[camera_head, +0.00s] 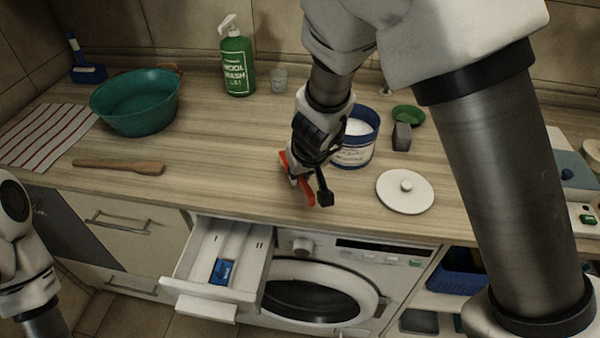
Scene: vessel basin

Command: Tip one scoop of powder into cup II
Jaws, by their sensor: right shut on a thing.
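My right gripper (309,182) is shut on a red-orange scoop (308,192), above the counter's front part, just left of the powder tub. The scoop is partly hidden by the gripper, and I cannot tell whether powder is in it. The blue-and-white tub (352,154) stands open with white powder (357,127) inside. The washer's drawer (230,249) is pulled out below and left of the gripper, with small dark marks in its compartments and a blue insert (222,271). The marks are too small to tell which is cup II. My left gripper is out of view; only part of that arm shows.
A white round lid (405,191) lies right of the tub. A grey block (401,137) and green dish (408,115) are behind it. The counter between paddle and gripper is clear.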

